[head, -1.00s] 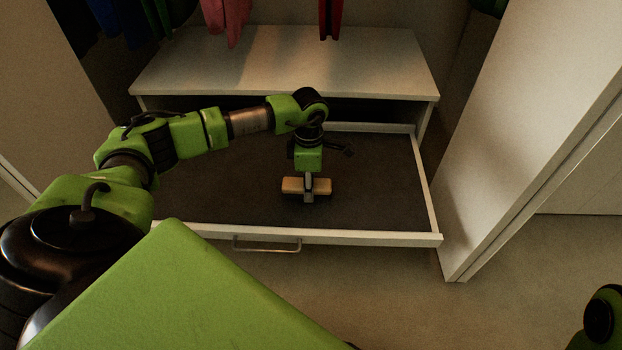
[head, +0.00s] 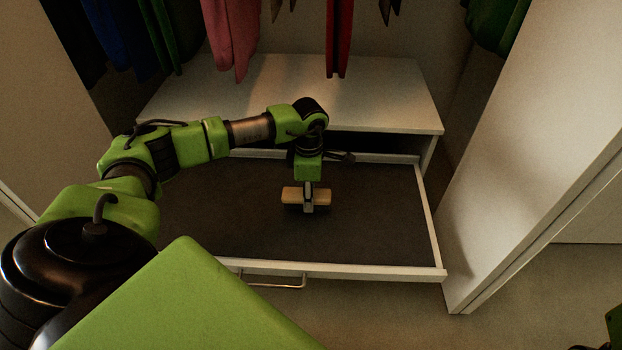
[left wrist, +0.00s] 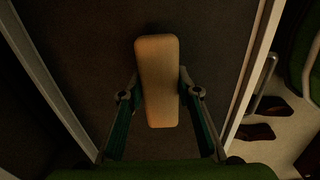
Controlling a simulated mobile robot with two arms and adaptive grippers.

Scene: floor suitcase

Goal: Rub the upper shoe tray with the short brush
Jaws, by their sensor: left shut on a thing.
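The short brush (head: 291,195) has a pale wooden block, with a dark underside against the dark tray. My left gripper (head: 308,208) points down and is shut on the middle of the brush. In the left wrist view the brush (left wrist: 157,70) sits between the two fingers of the gripper (left wrist: 158,92). The pulled-out shoe tray (head: 385,215) has a dark flat bed and a white rim. The brush is over the middle of the bed, at or very close to its surface; contact is hidden. My right gripper is not clearly visible.
A white shelf (head: 385,95) lies behind and above the tray, with clothes (head: 230,35) hanging over it. A white panel (head: 510,170) stands at the right. A metal handle (head: 275,284) is on the tray's front. The tray bed around the brush is clear.

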